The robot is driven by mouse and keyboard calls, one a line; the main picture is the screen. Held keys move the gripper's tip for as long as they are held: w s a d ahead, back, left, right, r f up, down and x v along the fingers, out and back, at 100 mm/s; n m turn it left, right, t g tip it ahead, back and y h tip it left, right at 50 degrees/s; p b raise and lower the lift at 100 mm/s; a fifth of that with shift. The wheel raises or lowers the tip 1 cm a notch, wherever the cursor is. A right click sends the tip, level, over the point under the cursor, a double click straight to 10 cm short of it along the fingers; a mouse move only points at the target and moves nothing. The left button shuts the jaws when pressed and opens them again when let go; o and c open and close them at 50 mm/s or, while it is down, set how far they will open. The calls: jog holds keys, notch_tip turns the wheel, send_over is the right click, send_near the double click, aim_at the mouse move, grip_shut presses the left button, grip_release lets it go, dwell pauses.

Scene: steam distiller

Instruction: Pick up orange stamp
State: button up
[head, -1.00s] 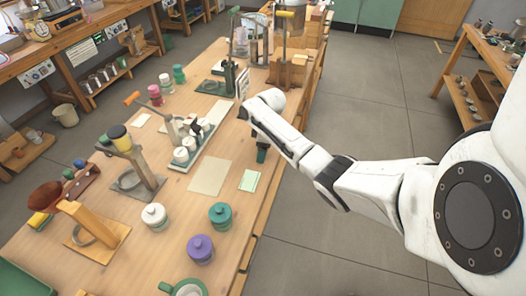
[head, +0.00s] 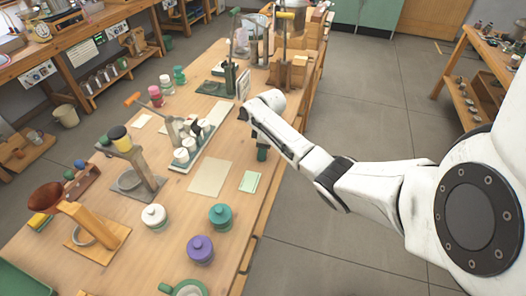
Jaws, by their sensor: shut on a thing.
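My white arm reaches in from the right over the long wooden bench (head: 221,222). My gripper (head: 243,113) is small and dark at the far end of the arm, above the bench near its right edge. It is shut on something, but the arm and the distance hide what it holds. I cannot clearly make out an orange stamp anywhere. A dark green item (head: 262,153) shows just under the arm at the bench edge, partly covered.
A purple jar (head: 200,249), a teal jar (head: 220,216) and a white jar (head: 153,216) stand at the front. A beige sheet (head: 210,178) lies flat mid-bench. A lever press with an orange handle (head: 132,99) stands left. Open floor (head: 350,100) lies right of the bench.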

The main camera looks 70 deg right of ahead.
jog(key=shift+r, duration=0.1)
jog(key=shift+r, duration=0.6)
jog(key=s+a+r+p, duration=0.4)
jog(key=s+a+r, duration=0.2)
jog(key=s+r, duration=0.5)
jog(key=shift+s+r+p, duration=0.3)
jog(key=shift+s+p, duration=0.1)
jog(key=shift+s, duration=0.45)
